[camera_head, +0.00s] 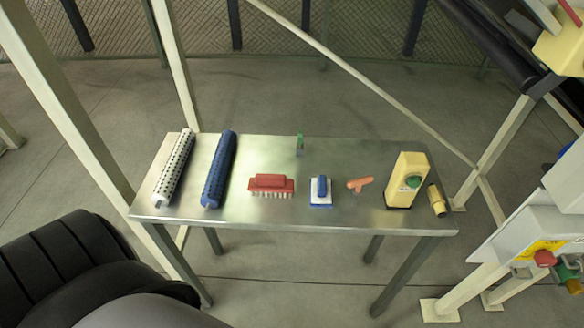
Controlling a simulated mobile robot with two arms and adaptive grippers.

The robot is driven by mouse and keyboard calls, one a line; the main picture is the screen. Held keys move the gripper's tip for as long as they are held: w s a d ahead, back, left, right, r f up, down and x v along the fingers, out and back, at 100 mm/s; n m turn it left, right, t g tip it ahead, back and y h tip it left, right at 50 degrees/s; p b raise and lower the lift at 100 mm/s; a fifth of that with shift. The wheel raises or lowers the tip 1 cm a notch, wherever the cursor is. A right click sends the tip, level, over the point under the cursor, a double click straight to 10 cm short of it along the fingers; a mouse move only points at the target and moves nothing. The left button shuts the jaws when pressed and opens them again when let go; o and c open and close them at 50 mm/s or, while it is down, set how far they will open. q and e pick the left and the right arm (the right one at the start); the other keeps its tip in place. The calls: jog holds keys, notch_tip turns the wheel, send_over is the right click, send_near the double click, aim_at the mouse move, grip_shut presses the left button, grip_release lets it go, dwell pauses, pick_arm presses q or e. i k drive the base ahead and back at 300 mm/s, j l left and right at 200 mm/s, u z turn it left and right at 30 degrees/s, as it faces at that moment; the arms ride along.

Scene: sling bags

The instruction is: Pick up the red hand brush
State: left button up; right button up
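The red hand brush (271,184) lies on the metal table, left of the middle and towards the front half. Its red handle is on top and its pale bristles show along the side facing me. A blue roller is to its left and a small blue-and-white brush is to its right. Nothing touches the red brush. Neither of my grippers shows in the head view.
The metal table (340,211) also holds a white perforated roller (174,168), the blue roller (219,169), the blue-and-white brush (321,191), an orange piece (360,184), a yellow device (407,180) and a small green item (300,144). Frame posts stand at both sides.

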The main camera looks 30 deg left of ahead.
aim_at(262, 184)
jog(key=i+l+u, duration=0.1)
jog(key=u, duration=0.25)
jog(key=i+l+u, duration=0.15)
jog(key=u, duration=0.2)
jog(key=i+l+u, duration=0.1)
jog(key=u, duration=0.2)
